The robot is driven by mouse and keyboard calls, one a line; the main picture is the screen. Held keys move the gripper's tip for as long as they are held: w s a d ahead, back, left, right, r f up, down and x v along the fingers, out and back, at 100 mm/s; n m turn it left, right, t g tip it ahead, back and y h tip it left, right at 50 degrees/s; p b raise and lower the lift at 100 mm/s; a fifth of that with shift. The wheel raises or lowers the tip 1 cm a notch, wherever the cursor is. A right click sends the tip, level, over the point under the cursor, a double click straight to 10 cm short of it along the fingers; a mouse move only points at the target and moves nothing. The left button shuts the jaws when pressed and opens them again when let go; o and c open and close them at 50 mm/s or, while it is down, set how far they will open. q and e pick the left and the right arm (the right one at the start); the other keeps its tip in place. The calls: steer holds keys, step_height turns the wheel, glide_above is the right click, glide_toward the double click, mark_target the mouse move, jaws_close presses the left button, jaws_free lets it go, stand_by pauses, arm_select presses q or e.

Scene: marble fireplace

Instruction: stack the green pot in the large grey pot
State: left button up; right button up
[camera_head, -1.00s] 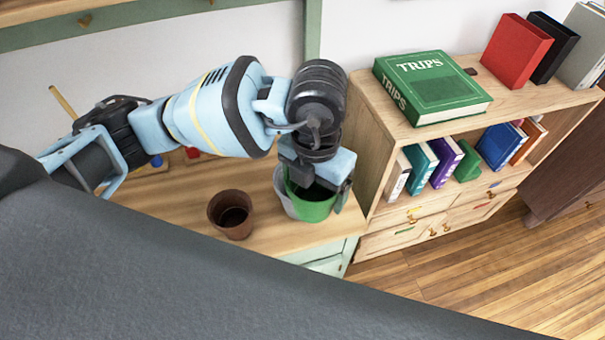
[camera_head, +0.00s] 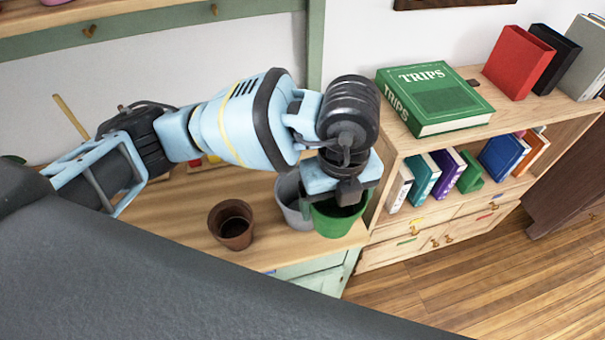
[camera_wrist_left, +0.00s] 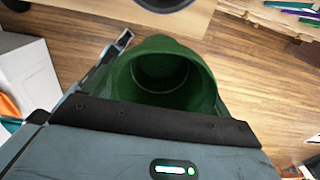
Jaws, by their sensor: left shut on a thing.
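My left gripper (camera_head: 345,193) is shut on the green pot (camera_head: 337,222), at the pot's rim. The green pot is upright or nearly so, at the right end of the wooden worktop; whether it touches the top I cannot tell. In the left wrist view the green pot (camera_wrist_left: 165,78) shows its open, empty inside. The large grey pot (camera_head: 289,203) stands just left of and behind the green pot, partly hidden by it and by my gripper. The two pots are side by side, the green one outside the grey one. My right gripper is not in view.
A brown pot (camera_head: 231,226) stands on the worktop (camera_head: 185,205) to the left. A bookcase (camera_head: 392,165) with a green book (camera_head: 434,98) on top stands close to the right. Bare worktop lies between the brown and grey pots.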

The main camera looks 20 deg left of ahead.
arm_select(q)
steer(key=w+a+f, duration=0.1)
steer(key=w+a, duration=0.9)
steer(key=w, duration=0.1)
steer(key=shift+f, duration=0.2)
steer(key=shift+f, duration=1.6)
steer(key=shift+c, duration=0.5)
steer(key=shift+f, duration=0.25)
steer(key=shift+c, duration=0.5)
steer(key=o, duration=1)
steer(key=shift+s+f, duration=0.1)
steer(key=shift+f, duration=0.05)
steer(key=shift+o, duration=0.7)
step_height(320, 180, up, 12)
steer(key=shift+r, duration=0.25)
steer(key=shift+f, duration=0.1)
